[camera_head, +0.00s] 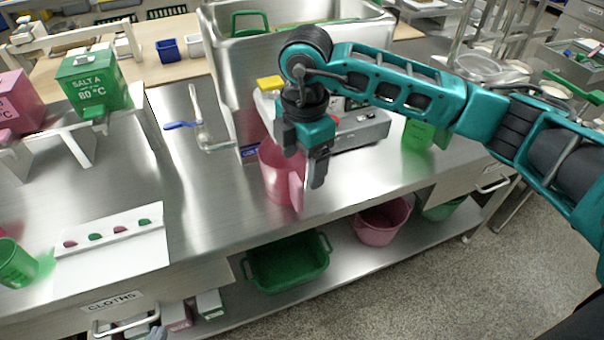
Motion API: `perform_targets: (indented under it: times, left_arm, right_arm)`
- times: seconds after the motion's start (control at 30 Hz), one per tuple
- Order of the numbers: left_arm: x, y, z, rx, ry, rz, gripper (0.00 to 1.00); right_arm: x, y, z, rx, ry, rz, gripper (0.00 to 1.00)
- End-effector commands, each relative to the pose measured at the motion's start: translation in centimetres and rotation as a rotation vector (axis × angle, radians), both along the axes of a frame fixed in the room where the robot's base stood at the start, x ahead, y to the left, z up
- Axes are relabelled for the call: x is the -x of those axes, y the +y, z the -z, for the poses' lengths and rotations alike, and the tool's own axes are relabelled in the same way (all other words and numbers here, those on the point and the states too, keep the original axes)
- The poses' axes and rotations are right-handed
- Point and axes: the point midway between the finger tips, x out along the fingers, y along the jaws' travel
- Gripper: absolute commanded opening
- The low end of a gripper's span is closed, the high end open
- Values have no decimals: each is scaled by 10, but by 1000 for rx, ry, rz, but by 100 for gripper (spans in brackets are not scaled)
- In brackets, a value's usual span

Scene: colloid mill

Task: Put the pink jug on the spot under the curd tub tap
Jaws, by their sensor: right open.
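The pink jug (275,173) stands upright on the steel bench, in front of the big steel tub (232,72). Its handle (297,191) faces the front right. My right gripper (314,174) points down at the handle, its jaws open. I cannot tell whether the fingers are around the handle or just beside it. My right arm hides part of the jug and of the area behind it. No tap can be made out clearly.
A grey machine (362,130) stands right behind the jug, with a green jug (418,133) to its right. Green (290,272) and pink (380,222) containers sit on the lower shelf.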

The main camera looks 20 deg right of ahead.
Motion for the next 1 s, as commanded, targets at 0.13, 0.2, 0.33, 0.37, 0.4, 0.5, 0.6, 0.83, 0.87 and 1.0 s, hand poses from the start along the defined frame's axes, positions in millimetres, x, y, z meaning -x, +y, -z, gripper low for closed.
perform_targets:
  times: [0.13, 0.2, 0.33, 0.37, 0.4, 0.5, 0.6, 0.83, 0.87, 1.0]
  left_arm:
    - [0, 0, 0, 0, 0, 0, 0]
    - [0, 0, 0, 0, -1, 0, 0]
    - [-1, 0, 0, -1, -2, 0, 0]
    - [-1, 0, -1, -1, -2, 0, 0]
    - [-2, 0, -1, -1, -3, 0, 0]
    - [-2, 0, -1, 0, -5, 0, 0]
    - [-3, 0, -1, 0, -5, 0, 0]
    - [-3, 0, -1, -1, -5, -1, 0]
    - [-3, 0, -1, -1, -5, -1, 0]
    - [-3, 1, -1, -1, -5, -1, 0]
  right_arm:
    - [0, 0, -33, -1, -5, -1, 79]
    - [1, 0, -43, 0, -3, -1, 79]
    - [2, 0, -57, 0, -1, 0, 79]
    - [2, 0, -59, 0, -1, -1, 79]
    - [2, 0, -61, 0, -1, -1, 79]
    - [3, 0, -63, -1, -1, -1, 79]
    - [3, 0, -63, -1, 0, -1, 79]
    - [3, 0, -63, -1, 0, -1, 79]
    - [3, 0, -62, -1, 0, -1, 79]
    - [9, 17, -56, -75, 13, -61, 79]
